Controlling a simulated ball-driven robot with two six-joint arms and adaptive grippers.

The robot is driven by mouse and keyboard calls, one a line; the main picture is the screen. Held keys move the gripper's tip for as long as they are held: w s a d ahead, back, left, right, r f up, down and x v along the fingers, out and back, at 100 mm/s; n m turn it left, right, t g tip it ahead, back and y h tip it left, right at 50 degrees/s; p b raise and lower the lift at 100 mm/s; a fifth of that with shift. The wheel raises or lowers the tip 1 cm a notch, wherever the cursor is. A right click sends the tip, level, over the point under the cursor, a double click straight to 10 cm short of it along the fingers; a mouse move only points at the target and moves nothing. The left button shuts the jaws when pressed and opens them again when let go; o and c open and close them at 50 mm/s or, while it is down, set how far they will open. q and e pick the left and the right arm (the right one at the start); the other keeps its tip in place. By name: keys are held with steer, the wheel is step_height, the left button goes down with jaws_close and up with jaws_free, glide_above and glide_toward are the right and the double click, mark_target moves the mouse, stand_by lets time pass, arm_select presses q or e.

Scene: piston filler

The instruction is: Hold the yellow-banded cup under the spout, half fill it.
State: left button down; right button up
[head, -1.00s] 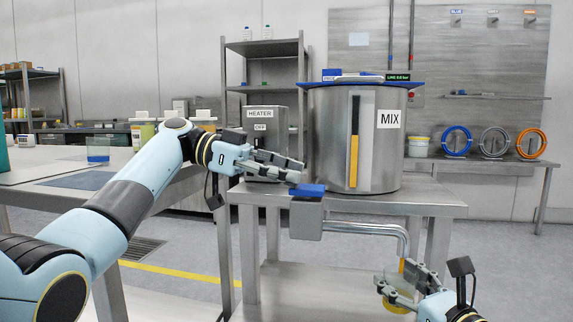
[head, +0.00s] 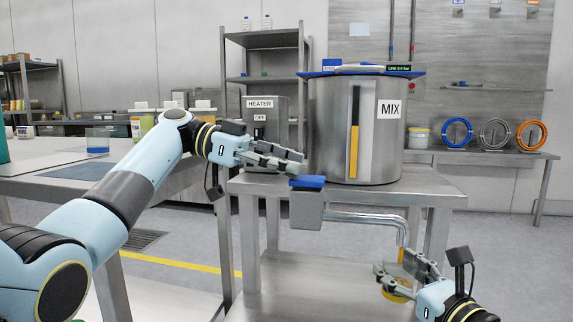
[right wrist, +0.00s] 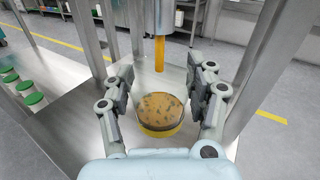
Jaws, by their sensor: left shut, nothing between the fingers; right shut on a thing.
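The tank marked MIX (head: 385,140) stands on a steel stand. A bent steel spout pipe (head: 375,219) runs from a grey box with a blue top (head: 307,182). My left gripper (head: 298,162) is shut and empty, its fingertips just above the blue top; I cannot tell whether they touch. My right gripper (head: 400,272) is shut on the yellow-banded cup (head: 400,292) below the spout. The right wrist view shows the cup (right wrist: 158,130) between the fingers, with a flecked tan surface inside. An orange stream (right wrist: 159,52) hangs from the spout; its lower end appears beyond the cup's visible rim.
A heater box (head: 262,105) reading OFF stands left of the tank. White jars with green lids (right wrist: 24,88) stand left in the right wrist view. The stand's lower shelf (head: 300,285) is largely clear.

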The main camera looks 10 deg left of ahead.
stand_by(0.8)
arm_select(q)
steer(key=a+r, duration=0.6)
steer(key=a, duration=0.3)
steer(key=shift+a+r, duration=0.15)
steer(key=shift+a, duration=0.25)
arm_select(e)
steer(key=shift+s, duration=0.1)
stand_by(1.1)
steer(key=shift+s+p, duration=0.3)
steer(key=shift+s, duration=0.7)
arm_select(q)
steer(key=shift+s+r+p, duration=0.1)
steer(key=shift+r+p, duration=0.4)
steer(key=shift+r, duration=0.7)
arm_select(e)
steer(key=s+f, duration=0.1)
steer(key=s, duration=0.9)
steer(key=shift+s, duration=0.4)
